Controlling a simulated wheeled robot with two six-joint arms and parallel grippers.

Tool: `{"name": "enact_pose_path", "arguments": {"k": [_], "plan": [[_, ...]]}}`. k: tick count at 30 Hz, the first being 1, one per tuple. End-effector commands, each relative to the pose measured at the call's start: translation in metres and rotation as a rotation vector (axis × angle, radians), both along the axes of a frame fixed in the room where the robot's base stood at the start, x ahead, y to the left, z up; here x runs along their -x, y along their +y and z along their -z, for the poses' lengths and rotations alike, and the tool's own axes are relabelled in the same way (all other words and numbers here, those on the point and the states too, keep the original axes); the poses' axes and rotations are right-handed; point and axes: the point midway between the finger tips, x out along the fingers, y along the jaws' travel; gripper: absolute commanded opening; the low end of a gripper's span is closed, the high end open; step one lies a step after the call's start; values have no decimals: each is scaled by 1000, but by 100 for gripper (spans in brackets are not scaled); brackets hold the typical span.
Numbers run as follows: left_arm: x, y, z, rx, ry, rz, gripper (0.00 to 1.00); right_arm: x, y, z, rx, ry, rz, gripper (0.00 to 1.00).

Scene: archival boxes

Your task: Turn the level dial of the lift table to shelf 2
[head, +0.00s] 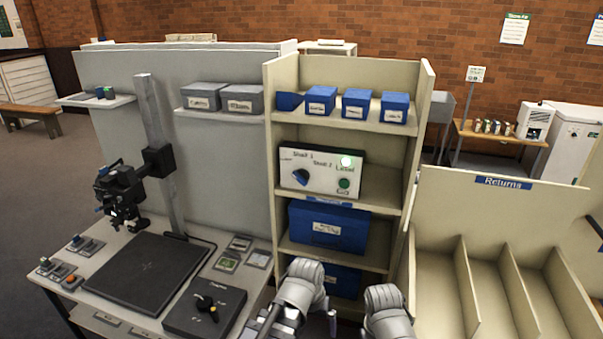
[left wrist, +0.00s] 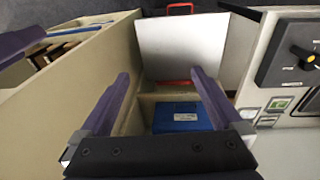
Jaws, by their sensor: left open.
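A white control panel (head: 322,180) stands in the middle bay of the cream shelf unit, with labels that seem to read Shelf 1, Shelf 2 and Level. A dark dial (head: 301,177) is on its left half; I cannot tell for sure which mark it points at. A bright lamp (head: 347,161) and a green button (head: 344,183) are on its right. My left gripper (head: 298,320) is low in front of the shelf unit, below the panel and apart from it. The left wrist view shows its purple fingers (left wrist: 160,85) open and empty.
Blue boxes (head: 328,228) fill bays above and below the panel. A black box with a yellow-marked knob (head: 207,303) lies on the desk at left, also in the left wrist view (left wrist: 303,57). A camera stand (head: 160,160) rises behind. The returns rack (head: 500,200) is at right.

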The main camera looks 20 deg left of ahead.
Motion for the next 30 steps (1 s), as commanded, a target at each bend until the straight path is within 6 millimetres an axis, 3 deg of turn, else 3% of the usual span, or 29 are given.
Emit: {"name": "enact_pose_path", "arguments": {"k": [11,16,19,24,30], "plan": [[-77,-4,-45,377,-221,-351,100,0,0,-13,0,0,0,50],[-122,-7,-85,643,-336,-583,100,0,0,-15,0,0,0,50],[-155,1,-122,878,-409,-788,100,0,0,-16,0,0,0,50],[-201,43,-189,1335,-482,-1199,100,0,0,-16,0,0,0,50],[-221,104,-226,1716,-477,-1559,100,0,0,-16,0,0,0,50]]}}
